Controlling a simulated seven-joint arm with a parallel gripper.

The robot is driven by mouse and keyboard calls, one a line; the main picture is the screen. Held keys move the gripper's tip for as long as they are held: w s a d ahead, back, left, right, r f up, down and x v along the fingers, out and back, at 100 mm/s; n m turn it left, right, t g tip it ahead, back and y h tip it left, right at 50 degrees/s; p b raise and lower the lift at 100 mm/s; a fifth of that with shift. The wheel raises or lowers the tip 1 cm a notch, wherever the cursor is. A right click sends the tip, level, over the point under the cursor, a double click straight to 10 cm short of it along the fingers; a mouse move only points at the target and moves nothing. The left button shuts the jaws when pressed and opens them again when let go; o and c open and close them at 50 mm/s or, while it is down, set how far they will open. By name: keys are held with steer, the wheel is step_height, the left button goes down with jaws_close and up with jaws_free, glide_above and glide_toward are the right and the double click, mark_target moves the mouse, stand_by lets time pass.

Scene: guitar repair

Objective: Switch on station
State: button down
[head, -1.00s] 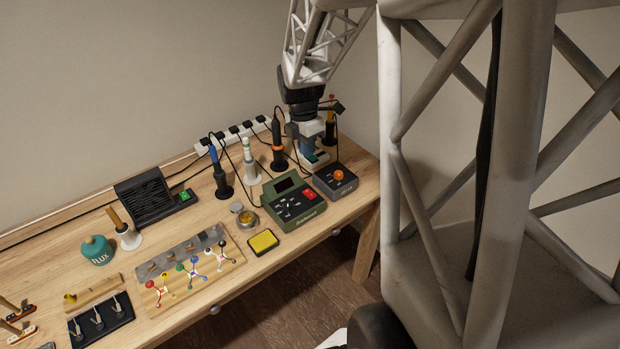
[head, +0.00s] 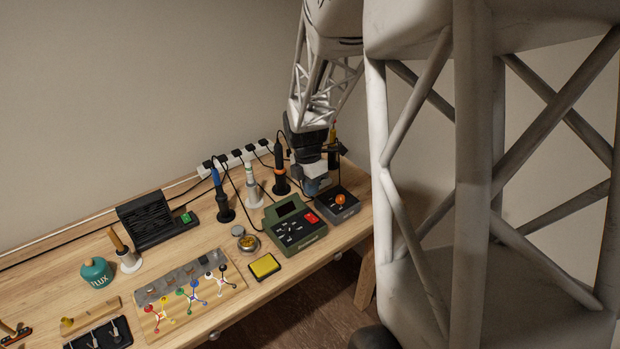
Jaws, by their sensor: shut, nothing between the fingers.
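A green station (head: 290,232) with a dark display and a red switch (head: 312,217) stands at the right part of the bench. A smaller dark grey station (head: 341,210) with an orange knob (head: 340,198) stands to its right. My gripper (head: 314,192) points down over the back of these two units, close behind the red switch. It is shut and empty. Its fingertips are small and partly hidden, and I cannot tell whether they touch anything. I cannot tell whether either station is on.
Soldering irons in holders (head: 222,200) and a power strip (head: 235,158) with cables stand behind. A yellow sponge (head: 264,266), a round tin (head: 248,243), a black fan unit (head: 150,220) with a green switch and a clip board (head: 190,290) lie to the left.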

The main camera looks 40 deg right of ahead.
mark_target(314, 219)
steer(key=f, duration=0.3)
steer(key=s+f, duration=0.1)
steer(key=f, duration=0.5)
steer(key=shift+s, duration=0.15)
steer(key=shift+f, duration=0.1)
